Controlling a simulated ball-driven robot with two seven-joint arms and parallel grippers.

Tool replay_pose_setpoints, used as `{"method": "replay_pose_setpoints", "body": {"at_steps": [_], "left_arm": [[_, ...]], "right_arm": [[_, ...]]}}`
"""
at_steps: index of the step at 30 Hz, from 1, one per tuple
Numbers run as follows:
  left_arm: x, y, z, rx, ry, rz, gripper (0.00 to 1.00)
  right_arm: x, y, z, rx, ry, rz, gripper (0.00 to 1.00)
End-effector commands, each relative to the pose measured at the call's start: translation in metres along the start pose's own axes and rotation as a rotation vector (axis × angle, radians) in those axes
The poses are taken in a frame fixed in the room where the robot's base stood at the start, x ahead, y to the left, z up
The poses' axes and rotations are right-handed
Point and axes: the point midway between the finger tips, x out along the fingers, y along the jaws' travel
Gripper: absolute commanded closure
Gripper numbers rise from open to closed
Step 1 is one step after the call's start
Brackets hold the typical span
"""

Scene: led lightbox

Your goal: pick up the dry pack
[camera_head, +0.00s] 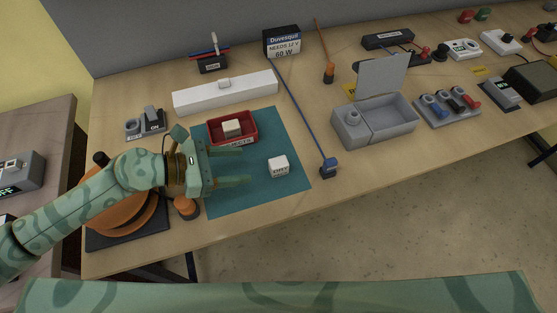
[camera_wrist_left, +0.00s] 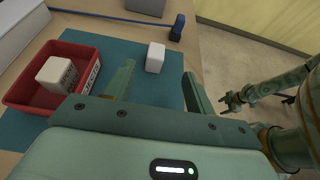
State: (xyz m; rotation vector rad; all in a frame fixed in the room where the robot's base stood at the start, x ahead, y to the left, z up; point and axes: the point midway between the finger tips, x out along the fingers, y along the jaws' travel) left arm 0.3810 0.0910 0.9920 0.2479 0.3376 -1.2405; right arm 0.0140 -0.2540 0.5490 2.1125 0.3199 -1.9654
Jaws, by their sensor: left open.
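The dry pack (camera_head: 278,166) is a small white block marked DRY on the teal mat (camera_head: 287,130). It also shows in the left wrist view (camera_wrist_left: 155,58), apart from the fingers. My left gripper (camera_head: 247,167) is open and empty over the mat, to the left of the pack, with its fingers pointing towards it. In the left wrist view the pack shows between and beyond the two fingertips. My right gripper (camera_wrist_left: 232,102) shows small at the right of the left wrist view; its jaw state is unclear.
A red tray (camera_head: 254,127) holding another whitish block (camera_head: 232,128) stands just behind my left gripper. A grey open-lidded box (camera_head: 375,133) is farther right.

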Motion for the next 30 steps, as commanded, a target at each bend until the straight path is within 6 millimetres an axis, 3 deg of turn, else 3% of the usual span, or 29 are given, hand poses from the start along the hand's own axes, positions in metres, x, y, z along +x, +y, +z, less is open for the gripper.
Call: {"method": "replay_pose_setpoints", "body": {"at_steps": [6,13,19,29,30], "left_arm": [[0.044,0.001,0.001,-0.001,-0.002,0.001,0.45],[0.065,0.002,0.000,0.000,-0.002,0.001,0.45],[0.098,0.004,0.000,-0.001,-0.002,0.001,0.45],[0.107,0.004,0.000,0.000,0.001,0.002,0.45],[0.107,0.004,0.000,0.000,0.000,0.002,0.57]], "right_arm": [[-0.003,-0.001,0.005,-0.001,-0.007,-0.002,0.39],[-0.002,0.001,-0.002,-0.001,0.003,0.001,0.39],[0.000,-0.001,-0.002,0.000,0.002,-0.001,0.39],[0.000,-0.001,-0.003,0.000,0.003,-0.001,0.39],[0.000,-0.001,-0.003,0.001,0.003,-0.001,0.39]]}}
